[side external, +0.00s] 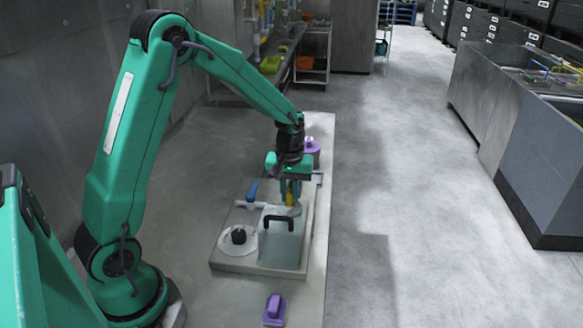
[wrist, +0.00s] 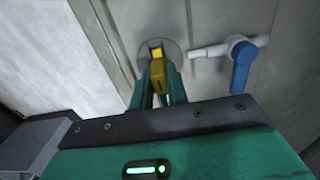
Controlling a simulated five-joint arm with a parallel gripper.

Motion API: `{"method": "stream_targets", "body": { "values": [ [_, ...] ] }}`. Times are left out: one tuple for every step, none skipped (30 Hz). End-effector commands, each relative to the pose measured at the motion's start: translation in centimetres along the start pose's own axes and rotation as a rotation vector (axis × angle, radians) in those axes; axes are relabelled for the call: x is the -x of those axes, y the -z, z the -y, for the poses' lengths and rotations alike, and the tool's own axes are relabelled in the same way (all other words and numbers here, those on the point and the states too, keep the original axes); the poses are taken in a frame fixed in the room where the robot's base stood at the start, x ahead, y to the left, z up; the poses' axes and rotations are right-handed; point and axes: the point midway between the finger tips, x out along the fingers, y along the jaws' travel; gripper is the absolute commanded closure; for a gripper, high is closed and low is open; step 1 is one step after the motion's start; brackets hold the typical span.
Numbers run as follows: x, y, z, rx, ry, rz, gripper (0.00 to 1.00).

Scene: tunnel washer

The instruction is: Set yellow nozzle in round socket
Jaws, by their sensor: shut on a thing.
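The yellow nozzle (wrist: 158,76) is between the green fingers of my gripper (wrist: 158,82) in the wrist view, and the fingers are shut on it. In the side view my gripper (side external: 290,188) points down at the far end of the grey panel, with the yellow nozzle (side external: 290,198) between its fingers. A round grey socket plate (wrist: 176,54) lies around the nozzle's far end in the wrist view. The same plate (side external: 292,211) shows under the gripper in the side view. The socket's opening is hidden by the nozzle, so I cannot tell whether the tip is inside.
A blue-handled valve (side external: 252,190) with a white pipe stands left of the gripper. A clear lid (side external: 284,247) with a black handle and a black knob (side external: 239,235) are nearer. Purple items stand in front (side external: 274,308) and behind (side external: 312,148).

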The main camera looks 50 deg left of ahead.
Motion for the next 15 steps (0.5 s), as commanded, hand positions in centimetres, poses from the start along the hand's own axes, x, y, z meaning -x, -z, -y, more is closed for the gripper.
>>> {"method": "stream_targets", "body": {
  "values": [
    [-0.03, 0.0, 0.0, 0.0, 0.0, 0.0, 1.0],
    [-0.05, 0.0, 0.0, 0.0, 0.0, 0.0, 1.0],
    [-0.1, 0.0, 0.0, 0.0, 0.0, 0.0, 1.0],
    [-0.14, 0.0, 0.0, 0.0, 0.0, 0.0, 1.0],
    [-0.2, 0.0, 0.0, 0.0, 0.0, 0.0, 1.0],
    [-0.27, -0.01, 0.01, 0.0, 0.0, 0.001, 1.0],
    [-0.33, -0.01, 0.01, 0.0, 0.0, 0.001, 1.0],
    [-0.39, -0.01, 0.01, 0.0, 0.001, 0.001, 1.0],
    [-0.47, -0.01, 0.01, 0.0, 0.0, 0.001, 1.0],
    [-0.54, -0.01, 0.01, 0.0, 0.0, 0.001, 1.0],
    [-0.6, -0.01, 0.01, 0.0, 0.0, 0.001, 1.0],
    [-0.68, -0.01, 0.01, 0.0, 0.0, 0.0, 1.0],
    [-0.75, -0.01, 0.0, 0.0, 0.0, 0.0, 1.0],
    [-0.81, 0.0, 0.0, 0.0, 0.0, 0.0, 1.0],
    [-0.9, 0.0, 0.0, 0.0, 0.0, 0.0, 1.0]
  ]
}}
